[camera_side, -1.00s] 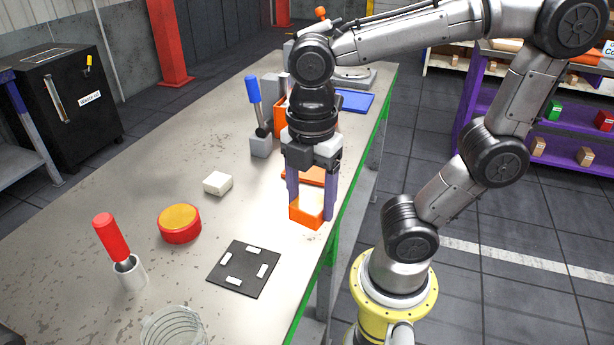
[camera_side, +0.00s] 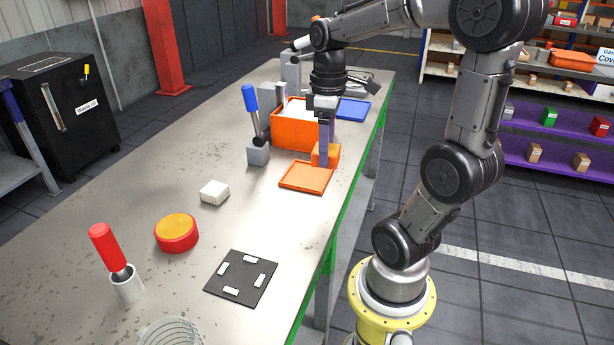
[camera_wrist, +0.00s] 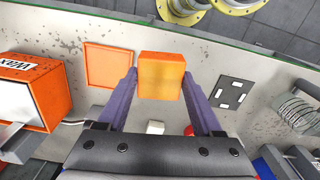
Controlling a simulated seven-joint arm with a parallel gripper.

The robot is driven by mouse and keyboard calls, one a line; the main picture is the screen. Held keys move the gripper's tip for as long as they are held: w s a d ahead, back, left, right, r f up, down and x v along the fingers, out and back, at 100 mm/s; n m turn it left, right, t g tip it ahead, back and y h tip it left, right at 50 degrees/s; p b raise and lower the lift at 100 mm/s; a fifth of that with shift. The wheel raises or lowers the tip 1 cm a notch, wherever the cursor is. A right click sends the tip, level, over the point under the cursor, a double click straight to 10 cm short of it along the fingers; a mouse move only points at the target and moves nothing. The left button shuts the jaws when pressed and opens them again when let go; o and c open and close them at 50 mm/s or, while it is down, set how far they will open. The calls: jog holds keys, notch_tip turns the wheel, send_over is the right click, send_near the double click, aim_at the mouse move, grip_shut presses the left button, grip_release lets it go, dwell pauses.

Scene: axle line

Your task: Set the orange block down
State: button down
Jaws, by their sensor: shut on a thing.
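The orange block (camera_side: 331,150) is between the fingers of my gripper (camera_side: 326,146), which is shut on it. In the side view the block shows just behind the flat orange tray (camera_side: 306,178), by the table's right edge. I cannot tell its exact height above the table. In the wrist view the block (camera_wrist: 161,76) sits level between both purple fingertips (camera_wrist: 160,86). The flat orange tray (camera_wrist: 107,66) lies to its left there, empty. Part of the block is hidden by a finger in the side view.
An orange box (camera_side: 292,133) stands close behind the block, with a blue tray (camera_side: 353,109) beyond. A blue-handled tool (camera_side: 251,103) stands in a grey holder to the left. A white block (camera_side: 214,193), red-yellow puck (camera_side: 176,233) and black mat (camera_side: 240,279) lie nearer; bare table separates them.

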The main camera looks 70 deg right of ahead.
jog(key=shift+s+d+f+m, duration=0.1)
jog(key=shift+s+d+m, duration=0.25)
jog(key=shift+d, duration=0.2)
jog(key=shift+s+d+f+m, duration=0.1)
jog(key=shift+s+d+m, duration=0.2)
jog(key=shift+d, duration=0.25)
jog(key=shift+w+d+f, duration=0.15)
jog(key=shift+d, duration=0.15)
jog(key=w+d+f, duration=0.4)
jog(key=w+d, duration=0.2)
send_over(307, 176)
notch_tip(307, 176, down, 5)
jog(key=shift+s+a, duration=0.1)
jog(key=shift+s, duration=0.05)
jog(key=shift+w+d+f, duration=0.1)
jog(key=shift+f, duration=0.8)
jog(key=shift+w+d+f, duration=0.1)
jog(key=shift+f, duration=0.8)
jog(key=shift+f, duration=0.15)
jog(key=shift+c, duration=0.2)
grip_release()
